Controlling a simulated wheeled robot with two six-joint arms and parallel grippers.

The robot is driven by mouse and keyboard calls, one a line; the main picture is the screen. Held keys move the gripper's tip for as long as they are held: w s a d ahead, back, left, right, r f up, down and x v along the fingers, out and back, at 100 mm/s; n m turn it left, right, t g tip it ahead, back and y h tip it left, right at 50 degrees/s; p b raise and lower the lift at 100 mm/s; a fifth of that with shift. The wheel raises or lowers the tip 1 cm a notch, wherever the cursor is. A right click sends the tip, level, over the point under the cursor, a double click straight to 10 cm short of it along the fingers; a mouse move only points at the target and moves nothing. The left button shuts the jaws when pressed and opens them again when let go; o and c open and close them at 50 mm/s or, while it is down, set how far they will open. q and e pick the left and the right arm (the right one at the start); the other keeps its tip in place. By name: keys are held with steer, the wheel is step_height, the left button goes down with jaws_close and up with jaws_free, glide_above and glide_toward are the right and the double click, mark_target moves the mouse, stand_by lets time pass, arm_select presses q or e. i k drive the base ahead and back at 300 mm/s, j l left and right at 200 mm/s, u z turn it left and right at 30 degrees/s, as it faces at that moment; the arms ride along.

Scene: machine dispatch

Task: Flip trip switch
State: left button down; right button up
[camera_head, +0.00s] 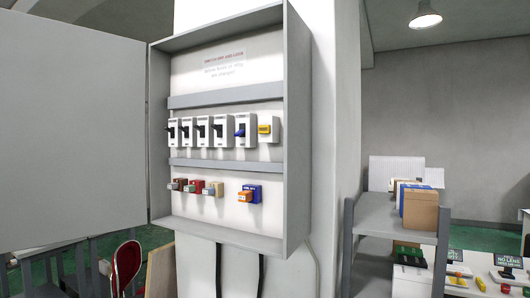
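An open grey switch cabinet (296,130) hangs on a white pillar, with a white back panel. Its upper row holds several white switch units. Four have black levers, the leftmost unit (173,139) among them. To their right are a unit with a blue lever (240,131) and one with a yellow lever (265,129). All labels are too small to read, so I cannot tell which one is the trip switch. Neither of my grippers shows in the head view.
Coloured lock-like pieces hang in the lower row, including a blue and orange one (254,191). The cabinet's door (72,130) stands open at left. A red chair (127,262) is below it. A grey shelf (392,214) with boxes stands at right.

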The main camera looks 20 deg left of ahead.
mark_target(238, 134)
steer(key=k+j, duration=0.35)
steer(key=j+u, duration=0.15)
steer(key=j, duration=1.6)
steer(key=i, duration=0.05)
